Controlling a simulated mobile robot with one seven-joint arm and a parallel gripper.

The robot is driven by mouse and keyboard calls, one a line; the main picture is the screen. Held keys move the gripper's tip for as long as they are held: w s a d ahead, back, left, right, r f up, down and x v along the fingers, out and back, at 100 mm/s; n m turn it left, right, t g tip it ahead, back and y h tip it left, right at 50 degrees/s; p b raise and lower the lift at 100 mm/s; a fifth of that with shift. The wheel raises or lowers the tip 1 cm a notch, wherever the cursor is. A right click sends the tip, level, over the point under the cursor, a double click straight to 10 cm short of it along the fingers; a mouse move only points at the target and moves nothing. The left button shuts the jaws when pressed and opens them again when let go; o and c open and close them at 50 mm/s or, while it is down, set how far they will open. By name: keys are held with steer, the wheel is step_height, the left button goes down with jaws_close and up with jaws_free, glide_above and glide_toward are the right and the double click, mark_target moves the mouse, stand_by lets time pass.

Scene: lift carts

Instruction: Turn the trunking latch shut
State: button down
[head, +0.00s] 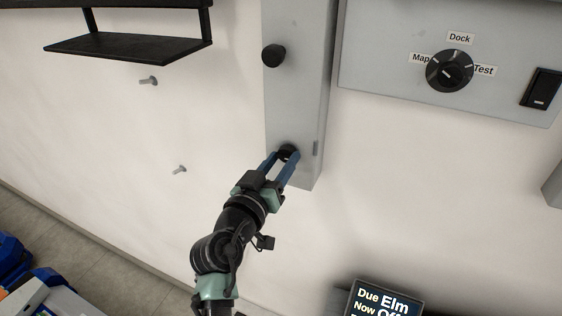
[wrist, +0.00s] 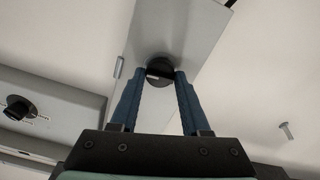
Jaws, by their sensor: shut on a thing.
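The trunking (head: 296,105) is a tall grey box section on the white wall, also seen in the wrist view (wrist: 190,45). It bears two round black knobs. The upper knob (head: 273,56) stands free. The lower knob, the latch (wrist: 159,71), sits near the trunking's bottom end, with a pale mark on its face in the wrist view. My gripper (head: 284,157) has its blue fingers shut on this lower latch, one on each side. The fingers partly hide the latch in the head view. A small raised tab (head: 315,148) sits on the trunking's right edge.
A grey panel (head: 390,70) to the right carries a rotary dial (head: 449,71) with labels and a black rocker switch (head: 541,88). A black shelf (head: 130,45) and two wall pegs are at left. A display (head: 387,300) stands at the bottom.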

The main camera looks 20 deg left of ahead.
steer(key=n, duration=0.8)
steer(key=shift+n, duration=0.3)
steer(key=n+p, duration=0.1)
steer(key=n, duration=0.3)
steer(key=shift+n+p, duration=0.3)
steer(key=shift+p, duration=0.05)
steer(key=shift+n+p, duration=0.7)
steer(key=shift+n, duration=1.2)
steer(key=shift+f, duration=0.1)
steer(key=shift+c, duration=1.9)
jaws_free()
